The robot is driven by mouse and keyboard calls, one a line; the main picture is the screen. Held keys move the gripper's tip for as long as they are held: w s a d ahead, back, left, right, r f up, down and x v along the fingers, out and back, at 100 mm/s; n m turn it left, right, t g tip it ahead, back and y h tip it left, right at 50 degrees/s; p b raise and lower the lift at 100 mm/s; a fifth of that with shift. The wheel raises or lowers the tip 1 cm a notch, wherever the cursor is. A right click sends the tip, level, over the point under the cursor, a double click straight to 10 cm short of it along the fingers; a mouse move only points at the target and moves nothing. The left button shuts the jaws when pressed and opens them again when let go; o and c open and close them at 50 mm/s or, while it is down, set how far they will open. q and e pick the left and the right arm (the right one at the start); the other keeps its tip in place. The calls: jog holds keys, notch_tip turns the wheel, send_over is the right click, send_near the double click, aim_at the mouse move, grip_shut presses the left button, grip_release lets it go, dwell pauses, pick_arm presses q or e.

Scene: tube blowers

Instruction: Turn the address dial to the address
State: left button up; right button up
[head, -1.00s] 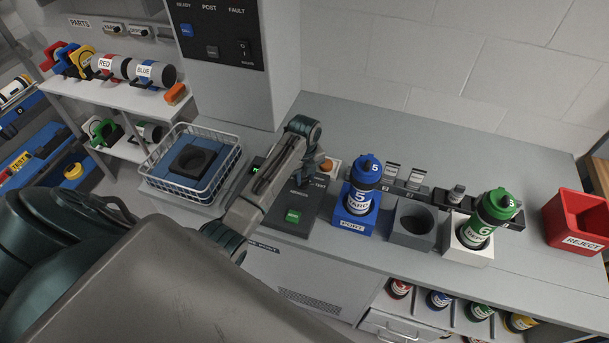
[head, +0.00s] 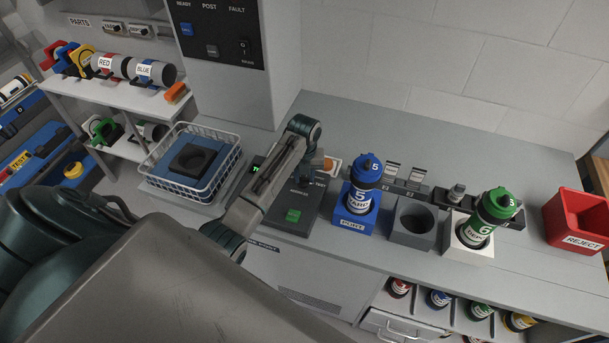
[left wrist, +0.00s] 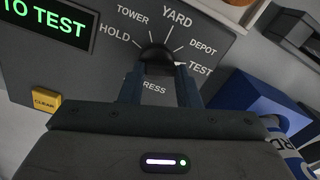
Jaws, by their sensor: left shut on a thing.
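The address dial (left wrist: 155,56) is a dark round knob on a grey panel (left wrist: 80,70), in the left wrist view. A white mark on the knob's right side points towards TEST. A display (left wrist: 45,22) at the upper left shows green text ending in "TO TEST". My left gripper (left wrist: 158,73) is shut on the dial, one finger at each side. In the head view, my left arm hides the dial. My right gripper is in neither view.
A yellow CLEAR button (left wrist: 45,102) is left of the fingers. A blue port block (head: 355,224) holding a blue bottle (head: 364,184) stands right of the panel. A wire basket (head: 207,190) stands left. A red REJECT bin (head: 575,222) is far right.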

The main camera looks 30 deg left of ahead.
aim_at(305, 179)
pick_arm(q)
jog(key=o, duration=1)
jog(key=shift+c, duration=0.2)
notch_tip(305, 179, up, 7)
jog(key=b, duration=0.3)
jog(key=shift+w, duration=0.1)
notch_tip(305, 179, up, 4)
jog(key=p, duration=0.2)
jog(key=shift+p, duration=0.35)
